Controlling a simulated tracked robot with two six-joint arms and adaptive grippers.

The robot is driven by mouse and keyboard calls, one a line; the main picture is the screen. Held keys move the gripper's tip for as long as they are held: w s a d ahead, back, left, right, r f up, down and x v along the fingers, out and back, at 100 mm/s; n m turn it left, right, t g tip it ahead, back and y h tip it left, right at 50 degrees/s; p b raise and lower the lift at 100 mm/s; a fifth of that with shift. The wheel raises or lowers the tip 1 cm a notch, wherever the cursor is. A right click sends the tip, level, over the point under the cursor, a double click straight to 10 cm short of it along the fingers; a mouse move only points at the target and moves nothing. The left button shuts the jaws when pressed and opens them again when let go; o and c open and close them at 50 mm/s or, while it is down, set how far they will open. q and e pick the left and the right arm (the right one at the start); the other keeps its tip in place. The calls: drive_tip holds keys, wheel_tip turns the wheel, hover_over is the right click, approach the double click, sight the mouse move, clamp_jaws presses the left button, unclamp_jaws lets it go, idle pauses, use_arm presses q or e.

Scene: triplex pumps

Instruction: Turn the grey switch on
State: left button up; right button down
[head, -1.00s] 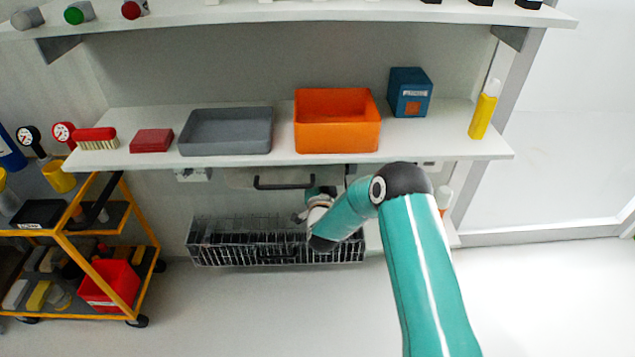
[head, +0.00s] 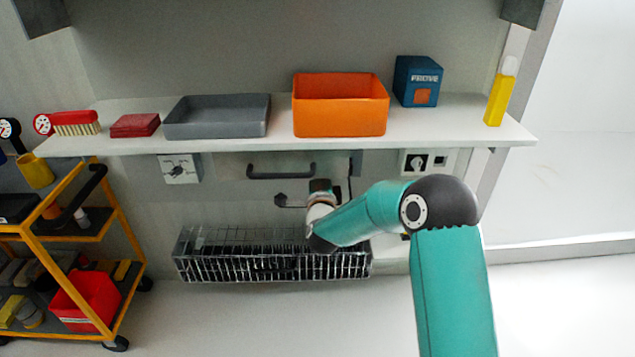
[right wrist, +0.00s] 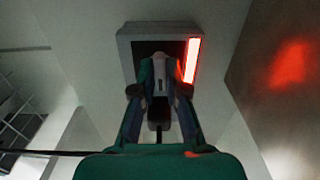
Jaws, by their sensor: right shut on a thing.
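In the right wrist view, the grey switch is a box (right wrist: 127,48) with a dark recessed face and a glowing red strip (right wrist: 191,60) on its right side. A pale grey lever (right wrist: 159,76) stands out from the recess. My right gripper (right wrist: 160,88) is shut on this lever, one finger on each side, and the fingers hide part of it. In the head view, my right arm reaches below the shelf, with the gripper (head: 321,190) near the wall. The grey box cannot be made out there. My left gripper is not in view.
Above the arm, a shelf (head: 450,134) holds a grey tray (head: 217,117), an orange bin (head: 340,105) and a blue box (head: 416,82). Below are a drawer handle (head: 281,171) and a wire basket (head: 270,264). A yellow trolley (head: 70,235) stands left.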

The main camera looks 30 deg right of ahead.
drive_tip(key=shift+f+m, duration=0.15)
drive_tip(key=shift+m, duration=0.15)
drive_tip(key=shift+d, duration=0.1)
drive_tip(key=c, duration=1.3)
unclamp_jaws()
drive_tip(key=shift+o, duration=0.5)
drive_tip(key=v, duration=1.2)
drive_tip(key=shift+f, duration=0.1)
